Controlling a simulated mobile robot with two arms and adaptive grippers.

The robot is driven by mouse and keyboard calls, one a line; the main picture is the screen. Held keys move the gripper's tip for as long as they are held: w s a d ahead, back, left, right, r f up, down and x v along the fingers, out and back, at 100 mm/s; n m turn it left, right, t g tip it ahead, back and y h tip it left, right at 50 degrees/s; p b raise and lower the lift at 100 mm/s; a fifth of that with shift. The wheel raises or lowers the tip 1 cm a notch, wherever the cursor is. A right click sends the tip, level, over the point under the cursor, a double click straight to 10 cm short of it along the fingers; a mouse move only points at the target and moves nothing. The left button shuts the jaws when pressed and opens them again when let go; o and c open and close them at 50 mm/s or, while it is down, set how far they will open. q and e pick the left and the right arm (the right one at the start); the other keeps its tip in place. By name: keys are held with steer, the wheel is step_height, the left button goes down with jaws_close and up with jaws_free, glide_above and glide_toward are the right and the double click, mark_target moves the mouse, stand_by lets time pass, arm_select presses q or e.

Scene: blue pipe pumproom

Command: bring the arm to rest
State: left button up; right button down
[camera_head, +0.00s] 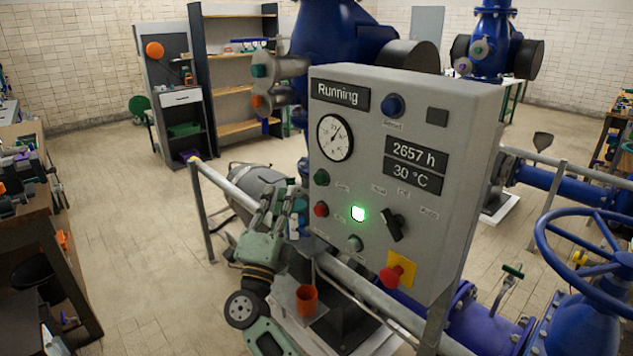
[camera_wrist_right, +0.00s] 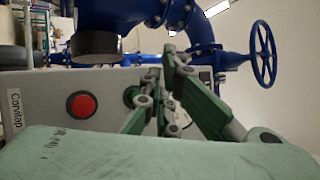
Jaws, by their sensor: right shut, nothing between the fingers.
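My right gripper (camera_head: 287,203) is shut and empty. In the head view it is beside the lower left edge of the grey control panel (camera_head: 462,115), with its fingers pointing up; I cannot tell whether it touches the panel. In the right wrist view its green fingers (camera_wrist_right: 165,72) are close together, in front of a grey face (camera_wrist_right: 45,85) with a red button (camera_wrist_right: 82,104). My green and black right arm (camera_head: 258,280) reaches up from the bottom of the head view. The panel has a "Running" sign (camera_head: 340,94), a lit green lamp (camera_head: 358,214) and a black selector (camera_head: 392,226). My left gripper is not in view.
A grey rail (camera_head: 345,274) runs under the panel. Blue pipes (camera_head: 490,335) and a large blue handwheel (camera_head: 590,245) are at right. A workbench (camera_head: 40,215) is at left. Floor between bench and rail is clear.

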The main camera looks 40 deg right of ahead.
stand_by(0.4)
